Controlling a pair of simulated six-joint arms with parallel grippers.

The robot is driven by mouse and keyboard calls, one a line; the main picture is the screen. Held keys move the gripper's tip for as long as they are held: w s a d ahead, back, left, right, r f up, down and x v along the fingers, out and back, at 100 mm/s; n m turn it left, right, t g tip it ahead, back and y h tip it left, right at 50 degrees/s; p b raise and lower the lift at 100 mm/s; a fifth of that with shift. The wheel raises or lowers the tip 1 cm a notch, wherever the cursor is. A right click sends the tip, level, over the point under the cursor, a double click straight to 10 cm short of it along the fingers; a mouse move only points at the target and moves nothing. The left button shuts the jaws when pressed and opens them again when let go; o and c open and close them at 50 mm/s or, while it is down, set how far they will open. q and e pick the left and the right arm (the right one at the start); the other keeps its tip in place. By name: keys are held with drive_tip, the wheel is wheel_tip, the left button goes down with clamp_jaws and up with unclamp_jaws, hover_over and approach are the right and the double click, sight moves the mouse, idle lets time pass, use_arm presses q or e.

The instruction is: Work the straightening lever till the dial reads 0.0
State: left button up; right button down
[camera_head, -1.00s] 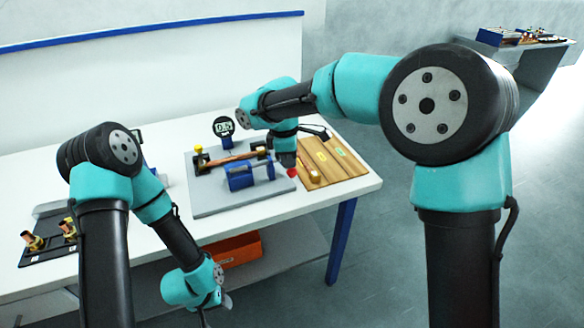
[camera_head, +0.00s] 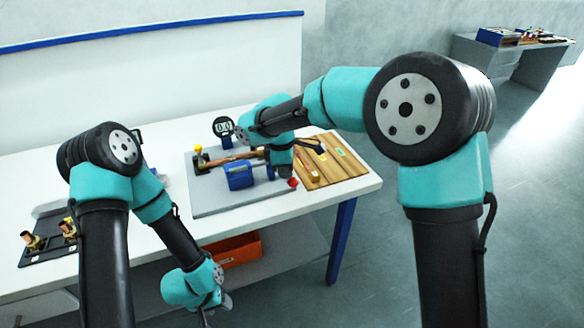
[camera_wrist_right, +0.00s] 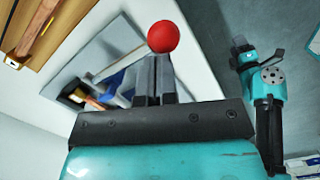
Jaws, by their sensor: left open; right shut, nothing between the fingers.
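The dial (camera_head: 223,127) stands behind the grey plate and appears to read 0.0. A copper-coloured shaft (camera_head: 230,159) lies across the straightening fixture, behind a blue block (camera_head: 240,177). The lever's red knob (camera_head: 293,182) is at the plate's right front; the lever's rod is mostly hidden. My right gripper (camera_wrist_right: 158,80) is shut and empty, its fingertips right at the red knob (camera_wrist_right: 163,37) in the wrist view; I cannot tell whether they touch. My left gripper (camera_head: 217,306) is open and empty, low in front of the table.
The grey plate (camera_head: 205,205) sits on the white table (camera_head: 165,245). A wooden rack (camera_head: 345,170) with slots is right of it. A black tray (camera_head: 50,250) with copper fittings is at the left. An orange bin (camera_head: 235,250) is on the shelf below.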

drive_tip(key=shift+a+r, duration=0.15)
drive_tip(key=shift+a, duration=0.4)
drive_tip(key=shift+a+r, duration=0.15)
drive_tip(key=shift+a, duration=0.4)
wheel_tip(320, 180, up, 17)
drive_tip(key=a, duration=0.1)
drive_tip(key=shift+a+r, duration=0.15)
drive_tip(key=shift+a, duration=0.2)
idle(0.4)
